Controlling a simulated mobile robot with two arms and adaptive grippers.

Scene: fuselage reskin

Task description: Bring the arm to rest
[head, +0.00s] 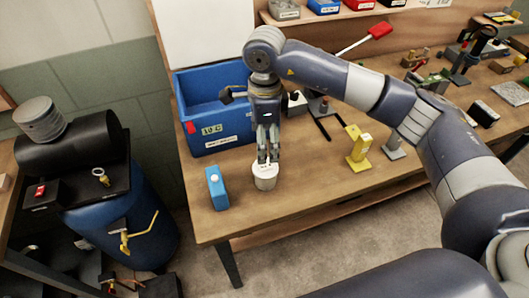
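My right arm comes in from the right and reaches over the wooden workbench (315,175). My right gripper (265,156) points down at the bench's front left part, right above a small white round container (265,181). Its fingertips are close together and overlap the container's top in the picture. I cannot tell whether they hold anything or touch it. My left gripper is not in view.
A blue bin (207,106) stands behind the gripper, and a blue box (217,188) stands left of the white container. A yellow stand (359,150) is to the right.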

